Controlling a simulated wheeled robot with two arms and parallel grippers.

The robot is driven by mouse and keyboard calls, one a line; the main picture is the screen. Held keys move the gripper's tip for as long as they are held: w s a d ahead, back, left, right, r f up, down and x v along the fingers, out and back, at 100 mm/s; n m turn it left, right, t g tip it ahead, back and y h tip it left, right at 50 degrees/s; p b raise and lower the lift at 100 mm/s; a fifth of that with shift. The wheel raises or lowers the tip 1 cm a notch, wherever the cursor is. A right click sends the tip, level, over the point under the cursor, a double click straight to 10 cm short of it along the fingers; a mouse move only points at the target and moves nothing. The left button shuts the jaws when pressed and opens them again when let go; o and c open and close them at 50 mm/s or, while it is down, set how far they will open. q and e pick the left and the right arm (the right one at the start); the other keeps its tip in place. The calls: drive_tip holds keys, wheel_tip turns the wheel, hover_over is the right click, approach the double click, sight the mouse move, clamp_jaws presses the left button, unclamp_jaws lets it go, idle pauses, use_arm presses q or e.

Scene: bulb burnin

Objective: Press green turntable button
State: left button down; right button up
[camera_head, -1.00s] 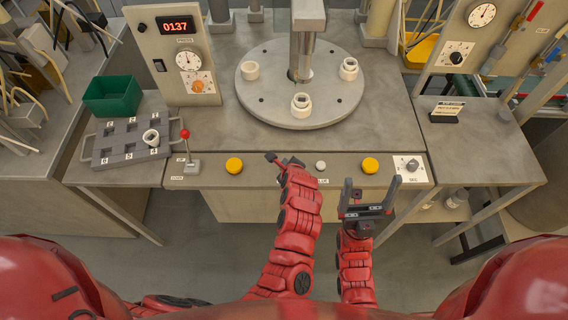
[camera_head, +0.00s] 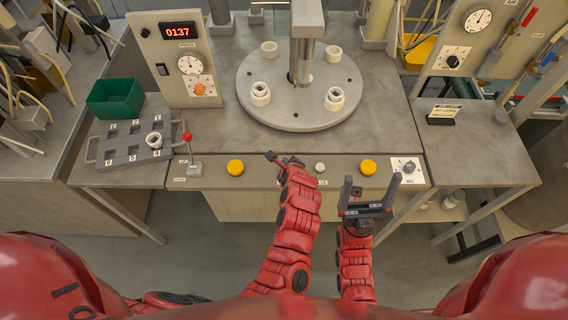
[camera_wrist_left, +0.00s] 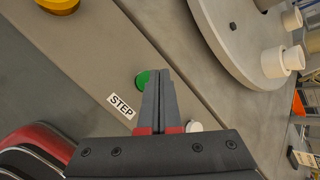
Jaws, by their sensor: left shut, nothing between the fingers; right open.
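The green button (camera_wrist_left: 142,79) shows in the left wrist view beside a label reading STEP (camera_wrist_left: 121,106). My left gripper (camera_wrist_left: 160,73) is shut and empty; its fingertips are at the button and partly cover it. I cannot tell whether they touch it. In the head view my left gripper (camera_head: 272,158) hides the button on the front panel. The round grey turntable (camera_head: 300,120) behind the panel carries several white sockets, one at its front left (camera_head: 260,93). My right gripper (camera_head: 369,190) is open and empty in front of the panel's right part.
Two yellow buttons (camera_head: 235,167) (camera_head: 367,167) and a white button (camera_head: 320,166) sit on the panel. A red-knobbed lever (camera_head: 188,139) stands at its left, a dial (camera_head: 408,166) at its right. A grey rack (camera_head: 126,158) and green bin (camera_head: 115,97) are farther left.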

use_arm(q)
wheel_tip(320, 180, up, 5)
drive_tip(key=p, duration=0.6)
idle(1.0)
